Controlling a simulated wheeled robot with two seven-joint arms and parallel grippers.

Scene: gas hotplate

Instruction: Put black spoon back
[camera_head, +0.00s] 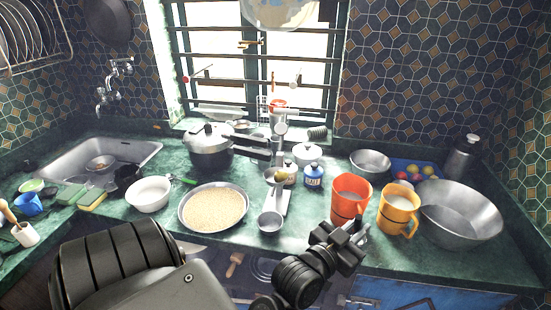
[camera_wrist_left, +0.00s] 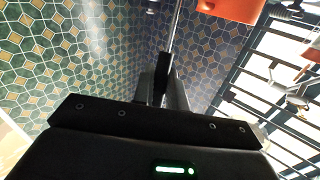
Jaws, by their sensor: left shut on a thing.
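My left gripper (camera_head: 357,236) comes up from the bottom of the head view and is at the counter's front edge, just below the orange-red mug (camera_head: 350,197). In the left wrist view its fingers (camera_wrist_left: 166,92) are shut on the black spoon (camera_wrist_left: 162,72). The spoon's dark handle is between the fingers, and a thin grey shaft runs up out of the top of that view. The spoon's far end is hidden. In the head view the spoon is too small to make out clearly beside the fingers. My right gripper is not in view.
A yellow-orange mug (camera_head: 399,209) and a wide steel bowl (camera_head: 461,226) stand right of the gripper. A white cup (camera_head: 25,235) holding a wooden utensil stands at the far left.

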